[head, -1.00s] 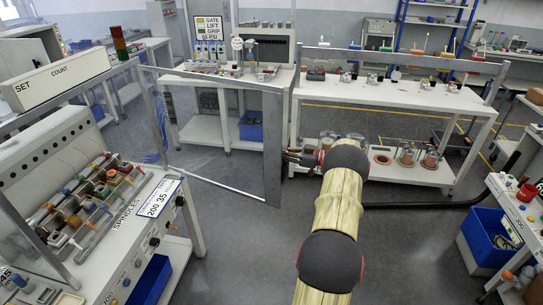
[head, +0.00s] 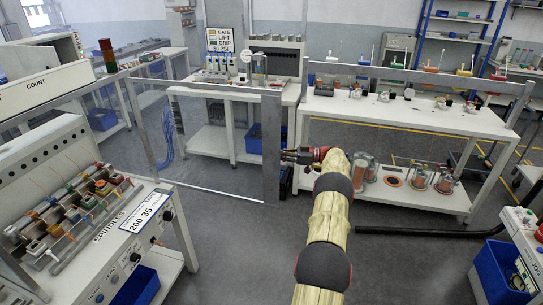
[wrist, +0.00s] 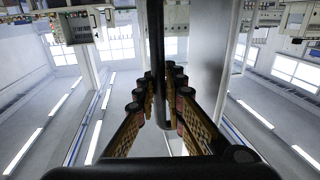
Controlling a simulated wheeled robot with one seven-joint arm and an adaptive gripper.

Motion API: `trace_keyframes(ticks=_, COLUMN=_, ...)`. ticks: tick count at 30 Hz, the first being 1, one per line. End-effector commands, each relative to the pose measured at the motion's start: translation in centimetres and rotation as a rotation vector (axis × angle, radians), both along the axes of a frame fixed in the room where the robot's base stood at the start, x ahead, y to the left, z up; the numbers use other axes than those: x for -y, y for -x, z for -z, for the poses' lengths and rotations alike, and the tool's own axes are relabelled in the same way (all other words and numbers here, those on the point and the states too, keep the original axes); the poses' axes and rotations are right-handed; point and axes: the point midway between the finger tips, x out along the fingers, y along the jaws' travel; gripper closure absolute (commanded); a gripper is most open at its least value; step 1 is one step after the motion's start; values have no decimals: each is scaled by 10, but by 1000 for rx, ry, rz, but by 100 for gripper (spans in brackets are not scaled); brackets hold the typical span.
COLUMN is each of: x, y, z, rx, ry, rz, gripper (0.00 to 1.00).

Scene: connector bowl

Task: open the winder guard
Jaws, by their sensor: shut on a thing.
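The winder guard is a clear panel in a grey metal frame (head: 271,150). It stands swung out from the winder (head: 75,205) at the left, across the open floor. My gripper (head: 288,156) is at the guard's free right edge, partly hidden by my arm. In the wrist view the ribbed fingers (wrist: 158,112) are closed around a dark upright bar (wrist: 157,45), which appears to be the guard handle. The wide grey frame post (wrist: 209,65) stands just right of the bar.
A white bench (head: 420,118) with small devices and jars on its lower shelf stands behind my arm. Another bench with a control unit (head: 275,58) stands behind the guard. A blue bin (head: 497,272) is at the lower right. Grey floor (head: 225,240) is clear before the guard.

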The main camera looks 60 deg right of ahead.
Motion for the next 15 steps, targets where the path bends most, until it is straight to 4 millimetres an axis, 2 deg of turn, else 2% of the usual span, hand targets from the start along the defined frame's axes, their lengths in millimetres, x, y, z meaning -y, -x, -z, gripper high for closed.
trace_keyframes(ticks=11, x=1, y=1, z=1, rx=-1, ry=-2, rz=1, gripper=100)
trace_keyframes(ticks=12, x=1, y=1, z=1, rx=-1, ry=-2, rz=1, gripper=89)
trace_keyframes(ticks=15, x=1, y=1, z=1, rx=-1, ry=-2, rz=1, gripper=83)
